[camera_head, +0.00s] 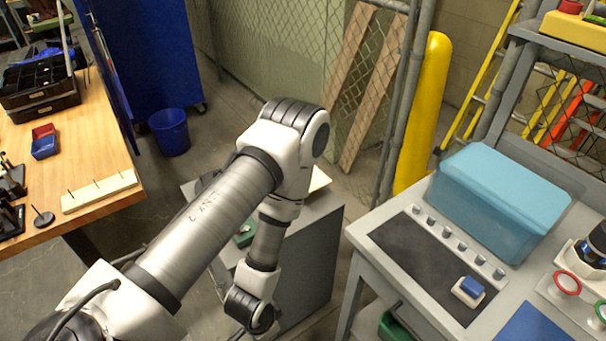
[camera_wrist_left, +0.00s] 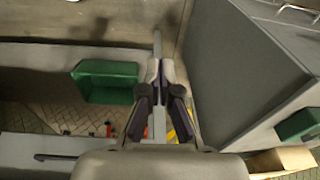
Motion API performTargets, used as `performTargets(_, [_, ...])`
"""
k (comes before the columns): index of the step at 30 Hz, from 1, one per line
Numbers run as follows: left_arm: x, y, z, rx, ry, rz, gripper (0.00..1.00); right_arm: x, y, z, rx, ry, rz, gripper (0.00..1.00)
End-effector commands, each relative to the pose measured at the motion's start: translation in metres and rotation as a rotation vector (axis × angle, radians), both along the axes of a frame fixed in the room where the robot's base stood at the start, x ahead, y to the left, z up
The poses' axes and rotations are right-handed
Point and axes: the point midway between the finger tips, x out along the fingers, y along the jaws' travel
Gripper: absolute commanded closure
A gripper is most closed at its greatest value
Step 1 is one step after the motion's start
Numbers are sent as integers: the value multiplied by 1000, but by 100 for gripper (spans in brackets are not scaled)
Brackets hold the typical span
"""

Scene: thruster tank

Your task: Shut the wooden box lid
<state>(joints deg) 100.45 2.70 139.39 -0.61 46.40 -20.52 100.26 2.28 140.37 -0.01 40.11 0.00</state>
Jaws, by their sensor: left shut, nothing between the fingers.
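No wooden box or lid can be clearly made out. A tan, wood-like piece (camera_wrist_left: 282,159) also lies at the lower right of the left wrist view. My left gripper (camera_wrist_left: 159,72) is shut and empty, its fingers close together beside a grey panel. In the head view its fingers are not visible, beyond the wrist at the bottom edge. My right gripper is not in view.
A green bin (camera_wrist_left: 105,82) is left of the fingers, and a grey panel (camera_wrist_left: 240,70) stands close on their right. A workbench (camera_head: 375,215) with a blue container (camera_head: 500,200) is at the right. A wooden table (camera_head: 90,150) is at the left.

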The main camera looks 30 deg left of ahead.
Motion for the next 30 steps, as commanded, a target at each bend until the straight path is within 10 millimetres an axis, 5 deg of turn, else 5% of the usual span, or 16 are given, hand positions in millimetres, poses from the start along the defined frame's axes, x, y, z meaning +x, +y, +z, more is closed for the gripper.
performTargets(5, [38,3,-3,45,-142,-240,100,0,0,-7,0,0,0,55])
performTargets(11, [112,15,1,200,-398,-566,100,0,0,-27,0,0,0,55])
performTargets(14, [174,35,9,385,-596,-730,100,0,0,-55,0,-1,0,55])
performTargets(16, [233,63,25,605,-769,-805,100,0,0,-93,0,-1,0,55])
performTargets(19, [284,106,62,843,-929,-768,100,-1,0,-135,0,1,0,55])
performTargets(23, [306,136,94,941,-1023,-671,100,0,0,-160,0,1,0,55])
performTargets(30, [322,143,109,952,-1044,-646,100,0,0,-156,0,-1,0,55])
